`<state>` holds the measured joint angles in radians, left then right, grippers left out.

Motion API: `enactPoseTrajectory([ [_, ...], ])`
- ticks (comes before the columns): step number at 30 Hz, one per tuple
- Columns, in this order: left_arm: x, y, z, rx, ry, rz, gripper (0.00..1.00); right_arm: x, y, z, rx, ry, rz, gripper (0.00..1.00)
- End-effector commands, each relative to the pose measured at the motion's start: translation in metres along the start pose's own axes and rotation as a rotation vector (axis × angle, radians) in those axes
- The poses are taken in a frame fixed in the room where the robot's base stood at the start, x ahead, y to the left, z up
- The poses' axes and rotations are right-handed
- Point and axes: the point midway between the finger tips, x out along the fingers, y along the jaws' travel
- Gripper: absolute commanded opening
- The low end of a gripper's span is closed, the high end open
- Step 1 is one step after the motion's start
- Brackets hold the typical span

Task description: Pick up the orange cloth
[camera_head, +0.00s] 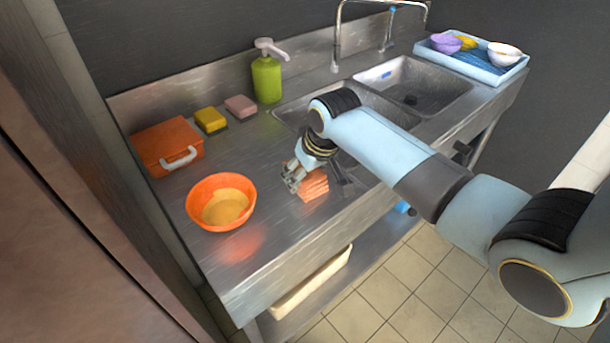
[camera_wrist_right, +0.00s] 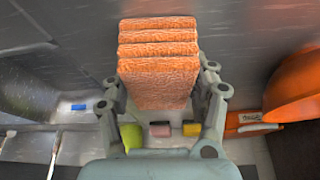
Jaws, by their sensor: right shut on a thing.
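The orange cloth (camera_head: 314,186) is a folded, layered, textured block over the steel counter, between the orange bowl and the sink. My right gripper (camera_head: 292,178) is at the cloth's left end in the head view, and its arm comes in from the right. In the right wrist view the cloth (camera_wrist_right: 158,65) sits between the two fingers of the right gripper (camera_wrist_right: 160,90), which is shut on it. I cannot tell whether the cloth still touches the counter. My left gripper is not in view.
An orange bowl (camera_head: 221,202) stands left of the cloth. Behind are an orange box (camera_head: 165,144), yellow sponge (camera_head: 210,120), pink sponge (camera_head: 240,106) and green soap bottle (camera_head: 267,80). The double sink (camera_head: 412,84) and a blue tray (camera_head: 471,62) with bowls lie to the right.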

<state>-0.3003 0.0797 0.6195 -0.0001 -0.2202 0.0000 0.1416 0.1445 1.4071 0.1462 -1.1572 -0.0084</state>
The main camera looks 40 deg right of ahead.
Motion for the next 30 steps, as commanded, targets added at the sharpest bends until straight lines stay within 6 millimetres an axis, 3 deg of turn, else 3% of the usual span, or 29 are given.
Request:
enactPoseTrajectory([
  [8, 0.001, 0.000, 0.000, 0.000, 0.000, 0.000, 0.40, -0.007, 0.000, -0.004, 0.000, 0.003, 0.000, 0.26],
  [15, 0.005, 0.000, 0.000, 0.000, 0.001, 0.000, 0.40, -0.040, 0.001, -0.017, -0.001, 0.004, 0.002, 0.26],
  [24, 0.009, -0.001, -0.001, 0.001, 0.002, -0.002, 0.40, -0.100, 0.035, 0.027, -0.006, 0.001, 0.005, 0.26],
  [30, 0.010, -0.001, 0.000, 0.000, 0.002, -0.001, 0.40, -0.130, 0.051, 0.046, -0.003, 0.000, 0.004, 0.26],
])
